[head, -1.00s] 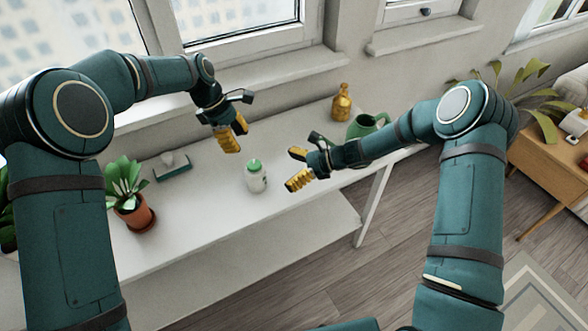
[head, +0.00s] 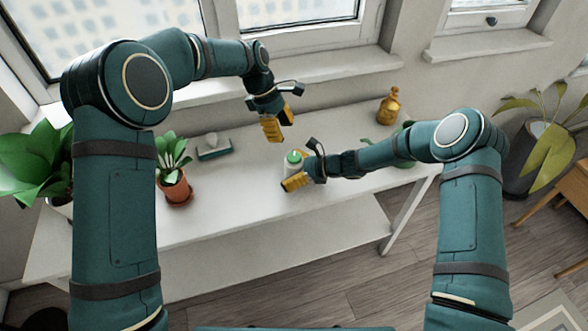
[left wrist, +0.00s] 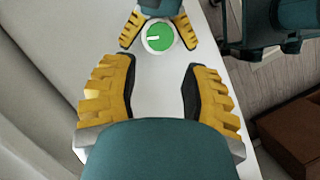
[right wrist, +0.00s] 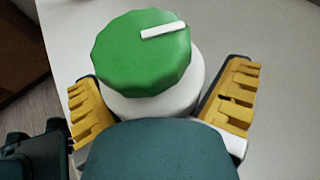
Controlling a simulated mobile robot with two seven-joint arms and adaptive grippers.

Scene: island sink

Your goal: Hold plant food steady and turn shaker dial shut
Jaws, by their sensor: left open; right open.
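The plant food is a white shaker bottle (head: 292,172) with a green dial (head: 294,157) on top, upright on the white table. In the right wrist view the green dial (right wrist: 142,52) bears a white bar pointing right. My right gripper (head: 296,178) is open, with a yellow finger on each side of the white body (right wrist: 158,104); contact cannot be made out. My left gripper (head: 277,128) is open and empty, above and a little behind the bottle. The left wrist view shows the green dial (left wrist: 159,36) beyond its open fingers (left wrist: 158,95).
The white table (head: 240,210) has free room left of the bottle. A potted plant (head: 174,180) and a tissue box (head: 213,149) stand to the left. An amber bottle (head: 389,106) stands at the back right, with a green watering can mostly hidden behind my right arm.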

